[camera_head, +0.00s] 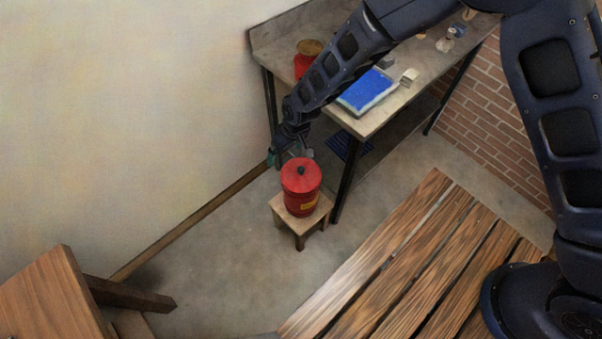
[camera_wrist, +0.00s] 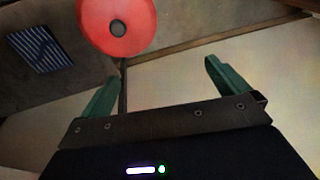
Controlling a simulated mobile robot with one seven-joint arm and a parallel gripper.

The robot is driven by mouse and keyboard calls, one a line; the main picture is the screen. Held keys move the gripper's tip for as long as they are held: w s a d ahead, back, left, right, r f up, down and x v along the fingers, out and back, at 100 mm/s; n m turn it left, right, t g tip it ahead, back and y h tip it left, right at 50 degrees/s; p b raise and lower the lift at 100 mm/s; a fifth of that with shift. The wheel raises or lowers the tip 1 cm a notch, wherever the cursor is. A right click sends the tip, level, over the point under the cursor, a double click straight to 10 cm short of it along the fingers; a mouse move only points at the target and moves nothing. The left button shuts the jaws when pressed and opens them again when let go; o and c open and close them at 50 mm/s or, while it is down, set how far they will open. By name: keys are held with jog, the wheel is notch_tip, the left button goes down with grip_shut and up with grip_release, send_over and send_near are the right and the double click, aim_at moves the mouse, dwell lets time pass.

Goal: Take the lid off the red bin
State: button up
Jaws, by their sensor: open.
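The red bin (camera_head: 300,200) stands upright on a small wooden stool. Its red lid (camera_head: 299,173) sits on top and has a dark round knob (camera_head: 301,170) in the middle. In the wrist view the lid (camera_wrist: 95,30) shows from above at the top, with the knob (camera_wrist: 118,28) facing me. My gripper (camera_head: 290,156) is just behind and above the bin in the head view. In the wrist view my gripper (camera_wrist: 162,70) has its two green fingers wide apart, with nothing between them. The lid lies beyond the fingertips, toward the left finger.
The wooden stool (camera_head: 301,222) stands by a grey workbench (camera_head: 375,122). The bench carries a blue tray (camera_head: 366,91) and another red container (camera_head: 305,60). A slatted wooden table (camera_head: 400,265) is at front right. A wall is at left; floor between is clear.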

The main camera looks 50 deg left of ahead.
jog(key=w+d+f+t+h, duration=0.2)
jog(key=w+d+f, duration=0.1)
jog(key=w, duration=0.1)
send_over(302, 169)
notch_tip(302, 169, down, 5)
jog(key=shift+s+r, duration=0.15)
jog(key=shift+r, duration=0.05)
jog(key=shift+a+f, duration=0.2)
jog(key=shift+f, duration=2.75)
jog(key=shift+d+f, duration=0.1)
jog(key=shift+d, duration=0.05)
jog(key=c, duration=2.2)
